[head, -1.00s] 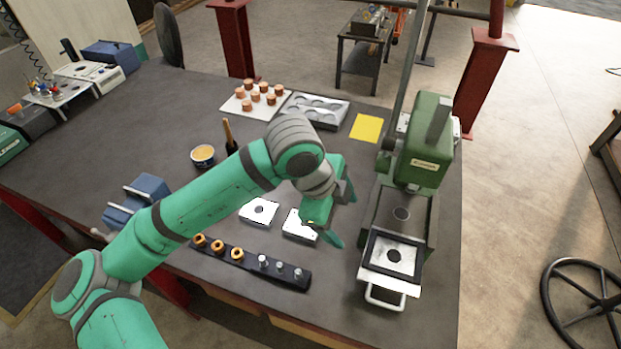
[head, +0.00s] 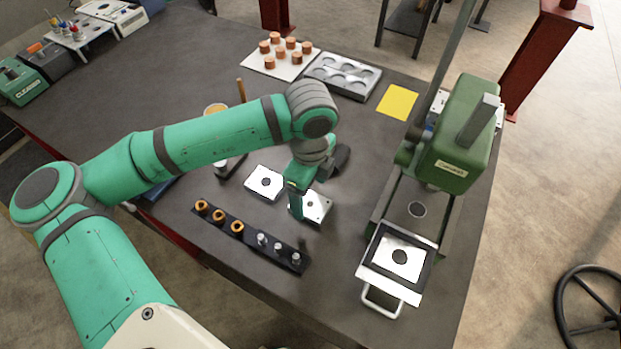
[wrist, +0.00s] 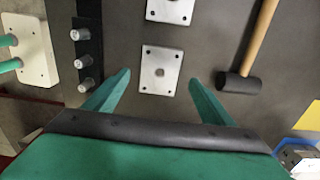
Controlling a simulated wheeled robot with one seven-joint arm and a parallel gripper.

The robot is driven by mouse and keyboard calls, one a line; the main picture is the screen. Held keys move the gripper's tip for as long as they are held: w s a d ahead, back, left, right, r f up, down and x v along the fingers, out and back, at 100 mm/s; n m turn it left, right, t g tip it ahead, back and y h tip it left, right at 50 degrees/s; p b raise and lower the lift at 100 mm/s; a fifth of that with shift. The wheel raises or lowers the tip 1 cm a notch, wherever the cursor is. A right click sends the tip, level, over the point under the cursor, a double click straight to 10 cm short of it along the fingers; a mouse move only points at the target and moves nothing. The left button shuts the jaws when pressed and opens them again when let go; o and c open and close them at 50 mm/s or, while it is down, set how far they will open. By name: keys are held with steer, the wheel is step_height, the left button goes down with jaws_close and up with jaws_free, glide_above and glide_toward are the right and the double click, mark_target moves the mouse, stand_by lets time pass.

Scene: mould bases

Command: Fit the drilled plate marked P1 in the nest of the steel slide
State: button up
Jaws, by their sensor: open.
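Two pale drilled plates lie flat on the dark bench, a left one (head: 266,183) and a right one (head: 313,205); I cannot read a P1 mark on either. My gripper (head: 312,192) is open and empty above the right plate. In the wrist view that plate (wrist: 160,62) shows between and ahead of the fingers, with a central hole and small corner holes; the left plate (wrist: 172,8) is cut off at the top.
A dark rail (head: 250,238) with orange rings and metal pins lies in front of the plates. A mallet (wrist: 240,84) lies behind them. The green press (head: 463,135) stands at right. A yellow sheet (head: 397,102) and a grey tray (head: 343,75) lie at the back.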

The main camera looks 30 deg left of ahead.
mark_target(310, 207)
steer(key=shift+f, duration=2.1)
steer(key=c, duration=1.4)
steer(key=shift+w+d+r, duration=0.1)
steer(key=shift+r, duration=0.7)
steer(key=shift+c, duration=0.2)
steer(key=shift+s+r, duration=0.2)
steer(key=shift+w+r, duration=0.1)
